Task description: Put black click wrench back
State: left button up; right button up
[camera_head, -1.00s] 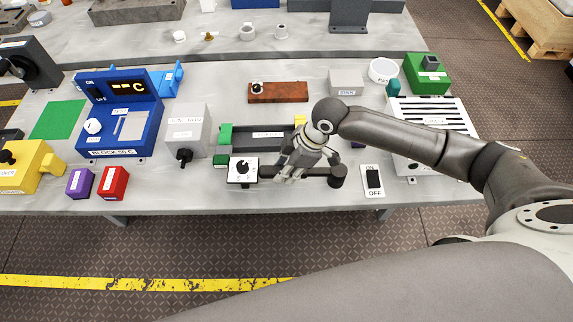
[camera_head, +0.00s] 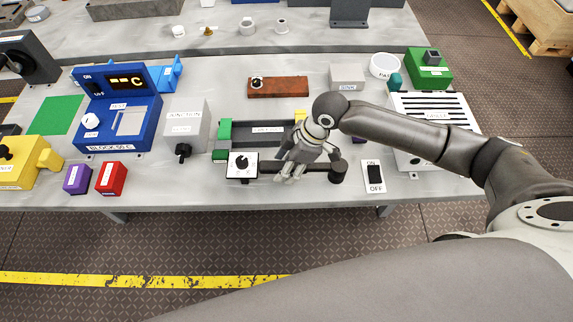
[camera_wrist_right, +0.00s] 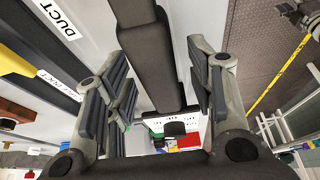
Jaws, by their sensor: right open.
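The black click wrench (camera_head: 315,171) appears as a long dark bar lying near the front edge of the table, with a round black end at its right. My right gripper (camera_head: 291,172) is over the middle of this bar and hides part of it. In the right wrist view, the open fingers of my right gripper (camera_wrist_right: 155,75) stand on both sides of a dark bar (camera_wrist_right: 150,45), which seems to be the wrench. I cannot tell whether either finger touches it. My left gripper is not in view.
A white dial box (camera_head: 242,165) stands at the bar's left end, and a white ON/OFF switch (camera_head: 373,176) at its right. The dark duct (camera_head: 240,133) lies just behind. A grey junction box (camera_head: 185,125) and a white slotted unit (camera_head: 432,120) flank the area.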

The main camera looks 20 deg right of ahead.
jog(key=v, duration=0.3)
jog(key=b+v, duration=0.1)
jog(key=v, duration=0.6)
jog(key=shift+s+a+r+b, duration=0.1)
jog(key=shift+s+r+b, duration=0.2)
jog(key=shift+r+b, duration=0.1)
jog(key=s+a+f+m+t, duration=0.2)
jog(key=s+a+f+m, duration=0.1)
jog(key=s+a+f, duration=0.35)
jog(key=s+d+f+m+h, duration=0.4)
jog(key=s+d+f+m, duration=0.2)
jog(key=s+d+m, duration=0.35)
jog(key=s+f+g, duration=0.1)
jog(key=s+f, duration=0.2)
jog(key=f, duration=2.5)
jog(key=s+d+f, duration=0.2)
jog(key=s+f, duration=0.5)
jog(key=s, duration=0.1)
jog(key=s+d+f+g, duration=0.1)
jog(key=s+f, duration=0.7)
jog(key=shift+s+d+b, duration=0.3)
jog(key=shift+d+b, duration=0.1)
